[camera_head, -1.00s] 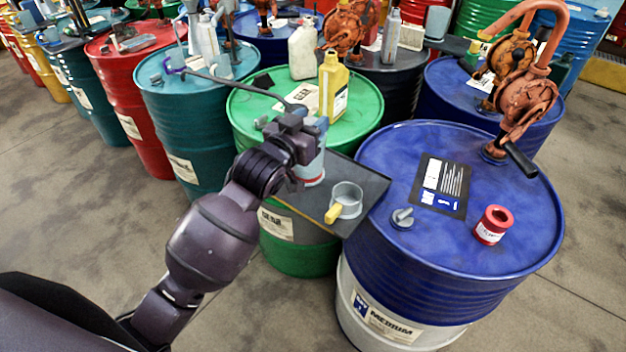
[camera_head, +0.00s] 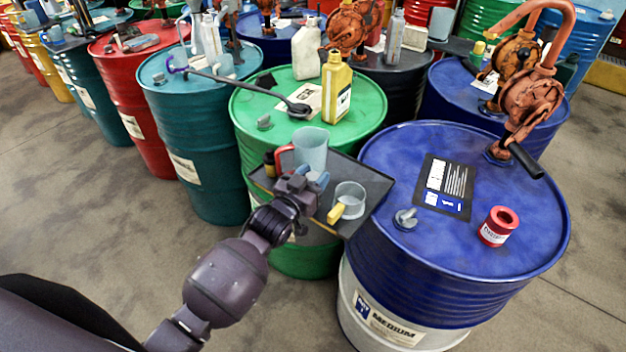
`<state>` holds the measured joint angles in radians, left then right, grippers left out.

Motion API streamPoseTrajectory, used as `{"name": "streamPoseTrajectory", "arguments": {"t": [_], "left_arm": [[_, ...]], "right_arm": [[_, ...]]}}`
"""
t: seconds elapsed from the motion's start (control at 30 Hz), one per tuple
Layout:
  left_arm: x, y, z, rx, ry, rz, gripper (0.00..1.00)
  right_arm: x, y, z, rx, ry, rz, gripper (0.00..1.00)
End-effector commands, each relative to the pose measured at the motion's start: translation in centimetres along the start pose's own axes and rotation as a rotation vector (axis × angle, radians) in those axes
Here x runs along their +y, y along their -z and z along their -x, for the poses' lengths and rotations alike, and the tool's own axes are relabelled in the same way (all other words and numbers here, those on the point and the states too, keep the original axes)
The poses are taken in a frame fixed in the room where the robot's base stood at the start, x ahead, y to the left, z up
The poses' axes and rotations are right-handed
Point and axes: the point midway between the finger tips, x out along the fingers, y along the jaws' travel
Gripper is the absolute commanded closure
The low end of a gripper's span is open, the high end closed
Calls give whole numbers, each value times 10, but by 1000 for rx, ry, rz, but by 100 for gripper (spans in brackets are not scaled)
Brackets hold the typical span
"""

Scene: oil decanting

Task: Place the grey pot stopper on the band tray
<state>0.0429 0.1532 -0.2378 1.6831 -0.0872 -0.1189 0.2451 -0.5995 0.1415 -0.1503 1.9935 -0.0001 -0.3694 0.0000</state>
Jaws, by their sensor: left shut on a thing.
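My left gripper (camera_head: 311,180) is low over the left front part of the dark band tray (camera_head: 375,182), which sits between the green and blue drums. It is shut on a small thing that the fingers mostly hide. A blue-grey bit shows at the fingertips, and I take it for the grey pot stopper (camera_head: 322,181). I cannot tell whether it touches the tray. My right gripper is not in view.
A clear jug (camera_head: 312,150) with a red handle stands on the tray behind the gripper. A clear cup (camera_head: 350,197) with a yellow handle stands to its right. The blue drum (camera_head: 385,160) carries a grey bung (camera_head: 405,218) and a red-and-white pot (camera_head: 498,226).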

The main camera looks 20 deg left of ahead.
Motion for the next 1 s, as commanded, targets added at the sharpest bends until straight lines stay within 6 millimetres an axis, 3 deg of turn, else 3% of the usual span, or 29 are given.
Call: {"name": "streamPoseTrajectory", "arguments": {"t": [0.1, 0.5, 0.53, 0.6, 1.0], "left_arm": [[0, -9, 0, 0, 0, 1, 84], [0, -12, 0, 1, 0, 1, 84], [0, -12, 0, 1, 0, 1, 55], [0, -12, 0, 1, 0, 1, 47], [0, -10, 6, -1, 0, 0, 47]], "right_arm": [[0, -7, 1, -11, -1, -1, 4], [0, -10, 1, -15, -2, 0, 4], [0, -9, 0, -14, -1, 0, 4], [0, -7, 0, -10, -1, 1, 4], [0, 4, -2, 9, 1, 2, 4]]}}
